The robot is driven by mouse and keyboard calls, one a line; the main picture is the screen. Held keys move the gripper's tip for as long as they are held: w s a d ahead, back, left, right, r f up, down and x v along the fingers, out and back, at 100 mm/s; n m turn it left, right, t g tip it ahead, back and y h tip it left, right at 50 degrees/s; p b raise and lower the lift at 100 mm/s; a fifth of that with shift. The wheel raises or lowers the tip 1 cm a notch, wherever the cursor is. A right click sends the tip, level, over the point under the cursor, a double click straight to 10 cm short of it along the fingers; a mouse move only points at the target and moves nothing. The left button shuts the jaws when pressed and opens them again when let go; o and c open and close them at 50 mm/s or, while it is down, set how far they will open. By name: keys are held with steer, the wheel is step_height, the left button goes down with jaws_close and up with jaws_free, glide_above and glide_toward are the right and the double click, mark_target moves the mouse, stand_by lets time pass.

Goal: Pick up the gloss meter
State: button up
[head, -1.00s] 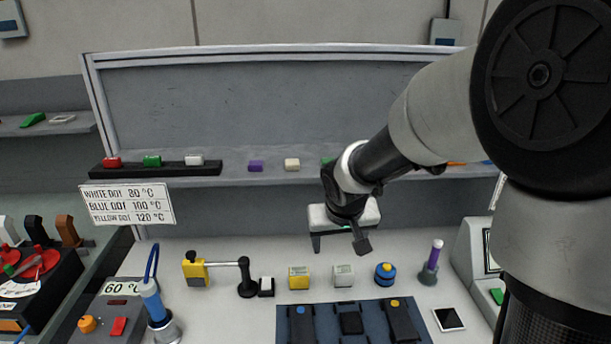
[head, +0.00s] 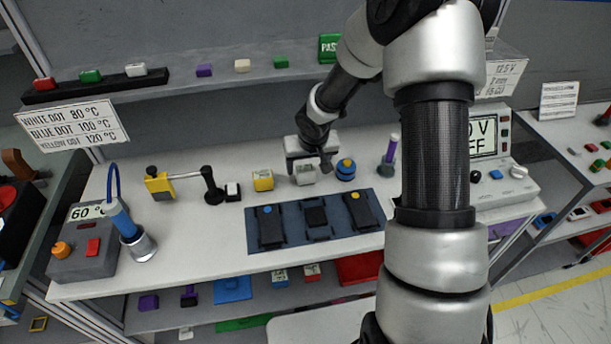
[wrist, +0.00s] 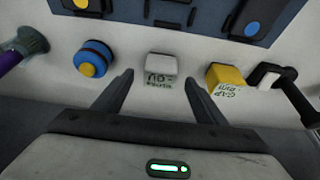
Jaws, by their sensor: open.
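A small white-grey block (head: 304,178) with dark lettering stands on the white bench; its label is not clearly readable, so I cannot confirm that it is the gloss meter. In the wrist view the white-grey block (wrist: 161,64) sits just beyond and between my fingertips. My gripper (head: 308,167) is open, low over the bench, pointing down at this block and partly hiding it in the head view. In the wrist view my gripper (wrist: 158,76) has its fingers apart with nothing held.
A yellow labelled block (head: 263,180) and a blue round item with a yellow top (head: 345,169) flank the white block closely. A dark blue mat (head: 338,224) with black devices lies in front. A purple-topped tool (head: 391,150) stands to the right.

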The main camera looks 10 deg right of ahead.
mark_target(306, 169)
steer(key=shift+x, duration=2.8)
steer(key=shift+c, duration=0.5)
steer(key=shift+r, duration=0.1)
steer(key=c, duration=1.1)
